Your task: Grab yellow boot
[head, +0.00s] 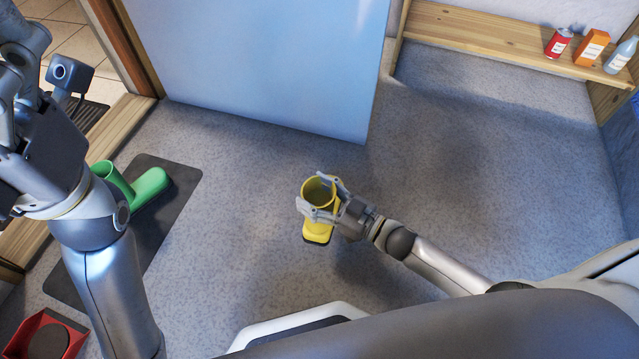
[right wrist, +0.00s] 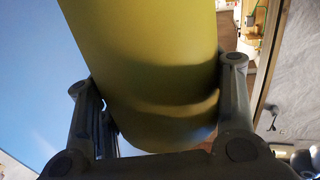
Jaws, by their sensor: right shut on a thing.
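The yellow boot (head: 317,231) is upright in the middle of the head view, its open top toward the camera and its dark-soled toe toward the bottom of the picture. My right gripper (head: 323,203) is shut on its shaft, one finger on each side. In the right wrist view the boot's yellow shaft (right wrist: 145,80) fills the space between the fingers of the right gripper (right wrist: 160,100). I cannot tell whether the sole touches the floor. My left arm stands at the left of the head view; its fingertips are not clearly seen.
A red container (head: 45,335) is at the bottom left. A pale blue panel (head: 265,60) stands behind. A wooden shelf (head: 470,38) holds a red can, orange box and bottle. The grey floor at right is clear.

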